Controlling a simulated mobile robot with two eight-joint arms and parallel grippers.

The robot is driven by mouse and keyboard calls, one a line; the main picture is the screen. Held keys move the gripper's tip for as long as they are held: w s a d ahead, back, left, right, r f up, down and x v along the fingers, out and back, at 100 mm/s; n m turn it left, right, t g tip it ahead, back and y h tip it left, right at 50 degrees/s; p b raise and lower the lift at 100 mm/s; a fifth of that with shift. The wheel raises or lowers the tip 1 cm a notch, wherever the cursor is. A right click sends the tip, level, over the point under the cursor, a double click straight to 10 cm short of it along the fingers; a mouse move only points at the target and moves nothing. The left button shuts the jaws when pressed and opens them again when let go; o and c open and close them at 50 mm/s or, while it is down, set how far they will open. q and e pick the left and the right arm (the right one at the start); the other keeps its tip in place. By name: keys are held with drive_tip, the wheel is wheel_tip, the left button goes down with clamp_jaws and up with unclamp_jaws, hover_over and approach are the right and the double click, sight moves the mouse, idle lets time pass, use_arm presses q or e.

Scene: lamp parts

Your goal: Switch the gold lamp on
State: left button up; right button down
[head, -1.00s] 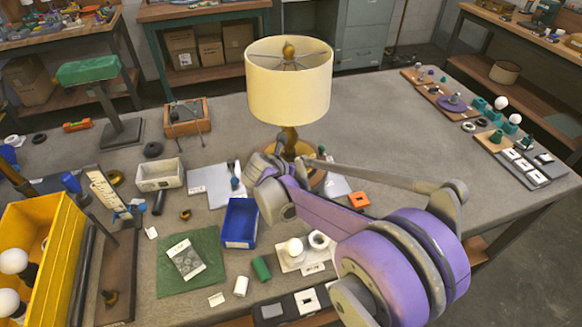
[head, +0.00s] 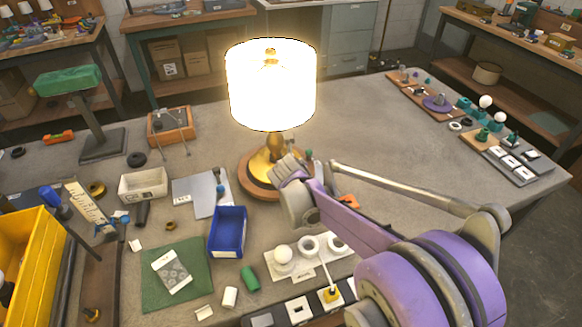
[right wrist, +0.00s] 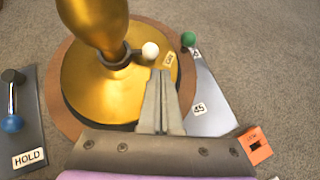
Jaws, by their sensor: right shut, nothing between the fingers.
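The gold lamp (head: 262,165) stands upright on a round wooden base on the workbench, and its shade (head: 272,88) glows bright white. In the right wrist view, the lamp's gold foot (right wrist: 100,85) shows with a white ball knob (right wrist: 150,50) on a short dark stem beside the lamp's neck. My right gripper (right wrist: 160,76) is shut and empty, its fingertips just below the white knob, over the gold foot. In the head view, my right gripper (head: 287,165) is at the lamp's right front side. My left gripper is not in view.
A grey plate labelled HOLD with a blue ball lever (right wrist: 12,123) lies left of the lamp. A plate with a green ball (right wrist: 188,39) and an orange piece (right wrist: 255,147) are at its right. A blue bin (head: 228,232) stands in front. The bench's right middle is clear.

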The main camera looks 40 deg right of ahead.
drive_tip(key=shift+a, duration=0.1)
drive_tip(key=shift+w+a, duration=0.5)
drive_tip(key=shift+a, duration=0.1)
drive_tip(key=v, duration=1.1)
drive_tip(key=shift+p, duration=0.45)
drive_tip(key=shift+d, duration=0.1)
